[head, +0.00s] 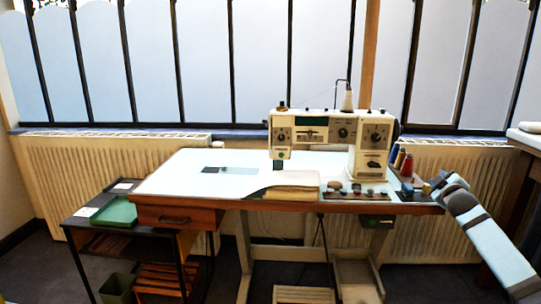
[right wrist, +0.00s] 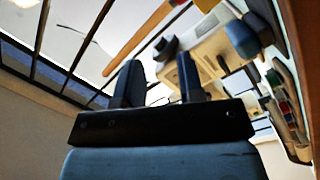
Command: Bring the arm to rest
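My right arm (head: 478,222) comes in from the lower right in the head view, its far end by the table's right end. The right gripper (head: 436,185) is small there, close to the spools and small items. In the right wrist view the right gripper (right wrist: 157,78) has its two dark fingers apart with nothing held between them. My left arm and gripper are not in the head view.
The sewing table (head: 180,180) carries a cream sewing machine (head: 315,130), thread spools (head: 404,163) and a row of small items (head: 355,192). A green tray (head: 117,212) lies on a dark side stand at left. Radiators and windows stand behind.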

